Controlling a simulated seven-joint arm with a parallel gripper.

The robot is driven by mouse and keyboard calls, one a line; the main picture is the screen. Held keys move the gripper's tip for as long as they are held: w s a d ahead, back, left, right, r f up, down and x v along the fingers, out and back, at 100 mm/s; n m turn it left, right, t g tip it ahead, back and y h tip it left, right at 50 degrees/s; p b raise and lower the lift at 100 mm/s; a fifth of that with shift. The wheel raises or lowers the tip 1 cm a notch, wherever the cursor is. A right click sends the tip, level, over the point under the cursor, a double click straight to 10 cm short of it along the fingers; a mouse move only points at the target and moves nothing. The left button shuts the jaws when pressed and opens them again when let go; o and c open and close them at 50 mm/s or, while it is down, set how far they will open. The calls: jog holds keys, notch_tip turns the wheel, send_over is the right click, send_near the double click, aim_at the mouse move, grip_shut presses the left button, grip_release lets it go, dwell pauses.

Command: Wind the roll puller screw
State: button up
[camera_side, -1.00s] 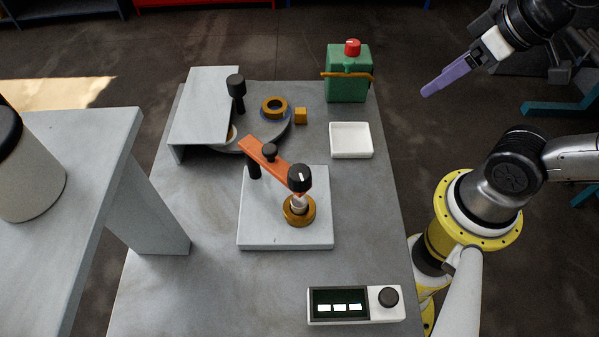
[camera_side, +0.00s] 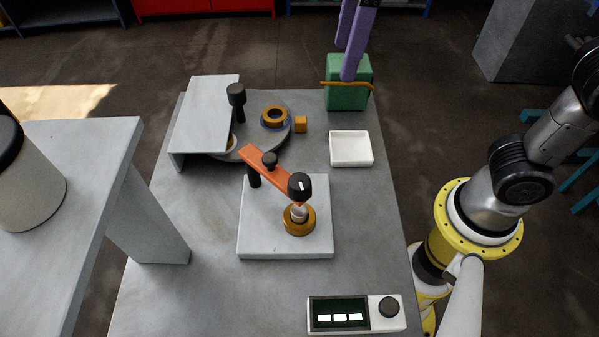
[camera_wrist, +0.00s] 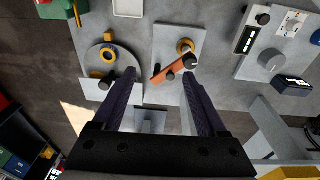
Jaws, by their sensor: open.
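The roll puller stands on a pale square plate (camera_side: 265,245). It has an orange arm (camera_side: 262,162) on a black post and a black screw knob (camera_side: 300,186) with a white mark. Under the knob, a pale stem meets a brass ring (camera_side: 299,219) on the plate. In the wrist view the orange arm (camera_wrist: 164,74) and knob (camera_wrist: 190,62) show near the fingertips' line of sight. My gripper (camera_side: 352,68) has purple fingers, is open and empty, and is high at the back in front of the green box in the side view. It also shows in the wrist view (camera_wrist: 158,76).
The green box (camera_side: 347,96) stands at the back; my fingers cover its top. A white tray (camera_side: 351,150), a small brass block (camera_side: 300,124), a turntable with a brass ring (camera_side: 274,117), a grey cover (camera_side: 205,110) and a display unit (camera_side: 355,313) surround the puller.

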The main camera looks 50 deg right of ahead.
jog(key=n, duration=0.2)
send_over(299, 181)
jog(key=w+d, duration=0.1)
jog(key=d, duration=0.1)
jog(key=f, duration=0.2)
jog(key=s+a+f+n+g, duration=0.1)
jog(key=a+f, duration=0.1)
jog(key=shift+h, duration=0.4)
notch_tip(299, 181, down, 13)
jog(key=shift+f, duration=0.1)
jog(key=shift+c, duration=0.3)
grip_shut()
